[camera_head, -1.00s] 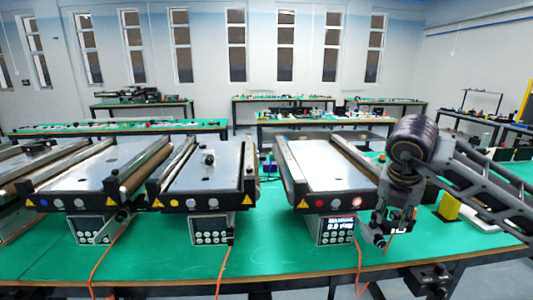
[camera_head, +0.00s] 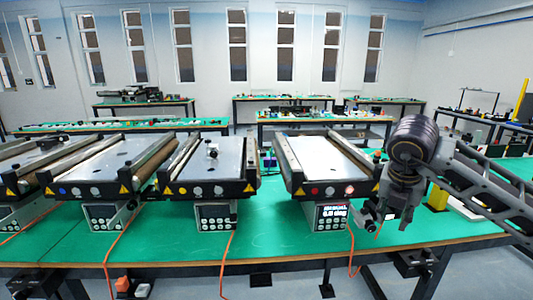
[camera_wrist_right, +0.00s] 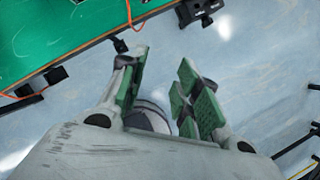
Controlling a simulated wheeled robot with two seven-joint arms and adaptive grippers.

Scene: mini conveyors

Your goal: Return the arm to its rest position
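My right arm (camera_head: 465,185) reaches in from the right side of the head view. Its wrist is bent down, and the right gripper (camera_head: 385,215) hangs just right of the rightmost conveyor's display, near the table's front edge. In the right wrist view, the green-padded fingers of the right gripper (camera_wrist_right: 162,90) stand apart with nothing between them. Pale floor shows past them. My left gripper is not in the head view.
Small conveyors stand on the green table (camera_head: 290,240), including a right one (camera_head: 330,165), a middle one (camera_head: 210,175) and a left one (camera_head: 95,170). A yellow post (camera_head: 437,197) stands behind my right arm. Orange cables hang over the front edge, which also shows in the wrist view (camera_wrist_right: 85,45).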

